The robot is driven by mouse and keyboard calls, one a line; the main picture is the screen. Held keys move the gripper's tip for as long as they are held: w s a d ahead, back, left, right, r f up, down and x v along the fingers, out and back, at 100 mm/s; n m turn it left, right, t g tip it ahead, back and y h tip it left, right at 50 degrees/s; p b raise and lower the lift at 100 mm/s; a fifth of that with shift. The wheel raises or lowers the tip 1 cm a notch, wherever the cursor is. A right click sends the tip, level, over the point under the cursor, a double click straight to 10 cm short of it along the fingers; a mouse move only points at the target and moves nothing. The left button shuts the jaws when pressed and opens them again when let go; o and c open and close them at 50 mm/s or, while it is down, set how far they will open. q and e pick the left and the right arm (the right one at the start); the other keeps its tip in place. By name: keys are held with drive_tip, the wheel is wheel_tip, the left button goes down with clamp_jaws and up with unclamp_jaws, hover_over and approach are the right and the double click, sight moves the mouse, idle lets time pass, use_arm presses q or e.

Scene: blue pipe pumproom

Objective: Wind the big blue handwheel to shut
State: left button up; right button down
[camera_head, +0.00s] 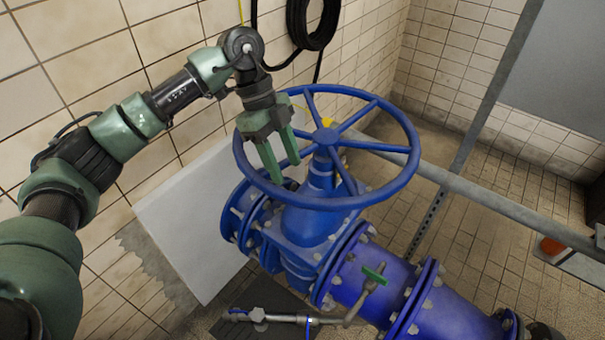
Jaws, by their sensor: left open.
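The big blue handwheel (391,147) sits nearly level on top of a blue valve body (306,222), with spokes meeting at a hub in its middle. My left gripper (281,163) has green fingers pointing down, at the left part of the wheel. The fingers are apart and reach into the opening inside the rim, close to a spoke. I cannot tell whether they touch the rim or the spoke. The gripper hides a short part of the left rim. My right gripper is not in view.
A grey metal rail (487,196) runs behind the wheel to the right, meeting an upright post (463,150). A white panel (188,222) leans by the tiled wall. A black hose coil (331,22) hangs behind.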

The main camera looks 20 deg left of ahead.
sight(296, 194)
use_arm(q)
drive_tip(key=shift+w+d+f, duration=0.1)
drive_tip(key=shift+d+f, duration=0.05)
drive_tip(key=shift+f, duration=0.1)
drive_tip(key=s+f, duration=0.1)
drive_tip(key=d+f+p, duration=0.1)
drive_tip(key=f, duration=0.1)
drive_tip(key=shift+s+d+p, duration=0.15)
drive_tip(key=shift+s+p, duration=0.15)
drive_tip(key=shift+s, duration=0.1)
drive_tip(key=x, duration=0.3)
drive_tip(key=shift+w+f+p, duration=0.1)
drive_tip(key=shift+w+p, duration=0.15)
drive_tip(key=shift+p, duration=0.15)
drive_tip(key=shift+d+f, duration=0.1)
drive_tip(key=shift+f, duration=0.15)
drive_tip(key=shift+s, duration=0.1)
drive_tip(key=c, duration=0.6)
clamp_jaws()
